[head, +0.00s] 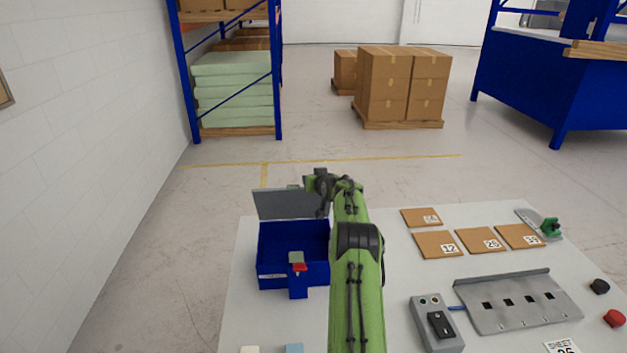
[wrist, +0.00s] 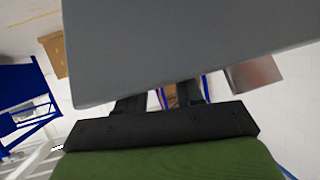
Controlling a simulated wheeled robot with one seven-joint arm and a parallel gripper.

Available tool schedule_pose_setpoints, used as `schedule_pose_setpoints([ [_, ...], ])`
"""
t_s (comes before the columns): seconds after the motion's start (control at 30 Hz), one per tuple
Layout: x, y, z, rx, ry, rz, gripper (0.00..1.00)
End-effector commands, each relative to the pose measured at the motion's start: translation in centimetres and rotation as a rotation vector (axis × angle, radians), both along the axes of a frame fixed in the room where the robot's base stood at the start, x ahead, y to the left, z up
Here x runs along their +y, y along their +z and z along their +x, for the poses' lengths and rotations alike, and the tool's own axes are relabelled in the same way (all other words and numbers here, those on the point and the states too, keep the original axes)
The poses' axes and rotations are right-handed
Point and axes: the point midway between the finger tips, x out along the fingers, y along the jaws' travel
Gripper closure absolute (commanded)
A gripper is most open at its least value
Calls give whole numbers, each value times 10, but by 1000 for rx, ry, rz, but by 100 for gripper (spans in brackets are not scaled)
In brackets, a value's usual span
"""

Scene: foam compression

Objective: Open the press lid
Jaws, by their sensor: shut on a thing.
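The press is a blue box (head: 278,262) with a raised grey lid (head: 285,206), standing at the left of the table. The lid is tilted up at the back of the box. My gripper (head: 318,182) is at the lid's upper right edge, partly hidden by my own green arm. In the wrist view the grey lid (wrist: 190,45) fills the top, right at the black gripper (wrist: 160,105), which is shut on it. The fingertips are mostly hidden behind the lid. A red and green part (head: 298,262) sits on the front of the box.
The white table (head: 400,220) holds several brown squares (head: 437,244), a grey slotted plate (head: 515,302), a switch box (head: 437,322), a green-handled tool (head: 549,226), and black and red knobs (head: 614,318) at the right. My arm passes close along the box's right side.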

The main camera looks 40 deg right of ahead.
Motion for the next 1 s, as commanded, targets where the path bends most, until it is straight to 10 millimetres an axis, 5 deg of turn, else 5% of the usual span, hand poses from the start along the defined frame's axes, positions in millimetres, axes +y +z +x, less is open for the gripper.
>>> schedule_pose_setpoints([
  [0.57,-4,5,4,-8,-2,-8,100],
  [0.6,-4,5,4,-8,-2,-8,59],
  [0.7,-4,4,4,-7,-1,-6,44],
  [1.0,-3,2,3,-3,-1,-3,39],
])
